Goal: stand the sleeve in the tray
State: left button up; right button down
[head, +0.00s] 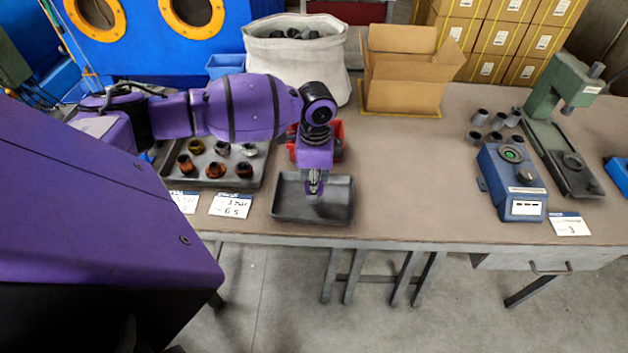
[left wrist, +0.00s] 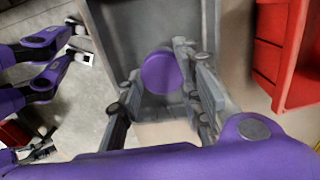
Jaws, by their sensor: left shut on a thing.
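My left gripper (head: 315,190) points down into the near grey tray (head: 285,207), close to its middle. Its fingers are shut on the sleeve, a small round piece; in the left wrist view the sleeve (left wrist: 162,73) shows a smooth purple end face between the fingers (left wrist: 157,95). In the head view it is mostly hidden by the fingers, and I cannot tell whether it touches the tray floor. The tray holds nothing else that I can see. My right gripper is not in view.
A larger tray (head: 216,180) with several copper, brass and steel sleeves lies to the left. A red bin (head: 336,141) stands right behind the near tray; it also shows in the wrist view (left wrist: 280,50). A blue gauge box (head: 512,185) stands right. The table between is clear.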

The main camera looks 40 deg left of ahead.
pick_arm(q)
jog(key=shift+f, duration=0.6)
jog(key=o, duration=1.3)
jog(key=shift+r, duration=0.1)
notch_tip(320, 180, up, 12)
jog(key=shift+f, duration=0.1)
jog(key=shift+d, duration=0.1)
